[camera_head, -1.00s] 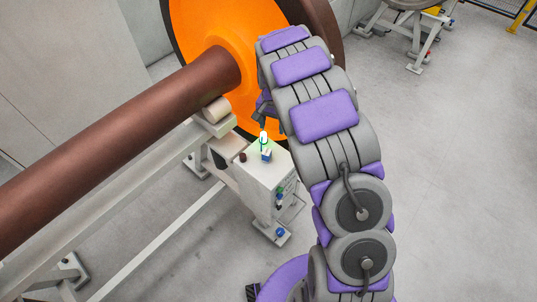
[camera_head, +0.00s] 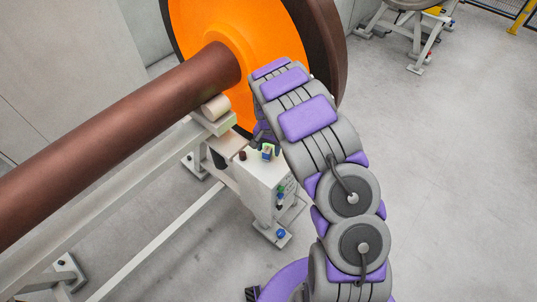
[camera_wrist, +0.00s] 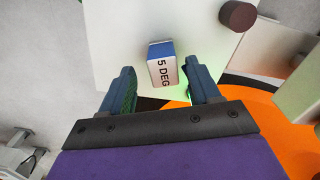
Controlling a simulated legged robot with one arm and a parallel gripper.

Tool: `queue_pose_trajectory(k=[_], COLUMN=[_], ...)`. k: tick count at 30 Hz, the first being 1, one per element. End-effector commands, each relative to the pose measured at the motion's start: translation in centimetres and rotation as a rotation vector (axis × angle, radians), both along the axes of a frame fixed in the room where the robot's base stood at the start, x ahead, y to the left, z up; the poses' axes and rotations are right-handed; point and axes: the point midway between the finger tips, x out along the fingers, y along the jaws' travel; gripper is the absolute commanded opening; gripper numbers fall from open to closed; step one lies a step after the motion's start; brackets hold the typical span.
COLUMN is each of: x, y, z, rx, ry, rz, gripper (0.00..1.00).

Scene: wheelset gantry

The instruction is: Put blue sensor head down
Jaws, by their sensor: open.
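The blue sensor head (camera_head: 267,152) is a small block on the white top of a box-shaped stand. In the wrist view it (camera_wrist: 162,66) shows blue edges and a white face lettered "5 DEG". My gripper (camera_wrist: 162,76) is open, with one finger on each side of the block's line and visible gaps between block and fingers. The block lies around and just beyond the fingertips, and nothing is gripped. In the head view my gripper (camera_head: 262,138) is just above the stand's top, partly hidden by my arm.
The white stand (camera_head: 258,182) has a dark brown round knob (camera_head: 242,156) on top and small fittings on its side. A large orange wheel (camera_head: 235,40) with a brown axle (camera_head: 120,130) rises behind it on a pale frame (camera_head: 110,190).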

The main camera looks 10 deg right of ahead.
Motion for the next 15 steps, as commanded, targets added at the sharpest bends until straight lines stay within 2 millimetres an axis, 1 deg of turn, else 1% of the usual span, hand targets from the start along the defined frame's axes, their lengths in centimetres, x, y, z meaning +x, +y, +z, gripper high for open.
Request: queue_pose_trajectory(k=[1, 3, 6, 13, 15], x=[-0.1, -0.1, -0.1, -0.1, -0.1], y=[0.3, 0.3, 0.1, -0.1, -0.1], z=[-1.2, -2.2, -3.1, -3.0, -3.0], rx=[0.0, 0.002, 0.003, 0.006, 0.006], ry=[0.004, 0.005, 0.003, 0.001, 0.0], rz=[0.001, 0.0, 0.0, -0.001, 0.0], gripper=[0.62, 0.62, 0.62, 0.62, 0.55])
